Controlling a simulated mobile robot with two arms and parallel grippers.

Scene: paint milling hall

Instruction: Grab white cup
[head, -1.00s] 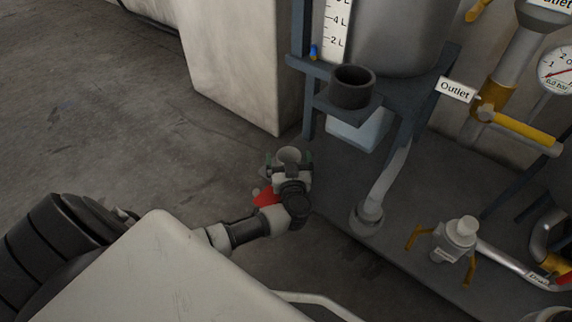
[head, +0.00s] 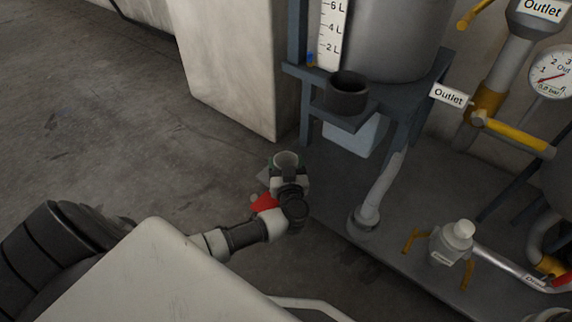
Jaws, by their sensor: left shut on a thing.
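The white cup (head: 286,159) is upright in my left gripper (head: 286,165) in the head view, left of the tank stand. Its round rim shows at the top; the gripper hides most of its lower body. The left gripper is shut on the cup, with a finger on each side. My right gripper is not in view.
A drain pipe (head: 377,195), a small valve (head: 451,243) and an outlet pipe with a yellow handle (head: 518,136) stand to the right. Open floor (head: 90,110) lies left.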

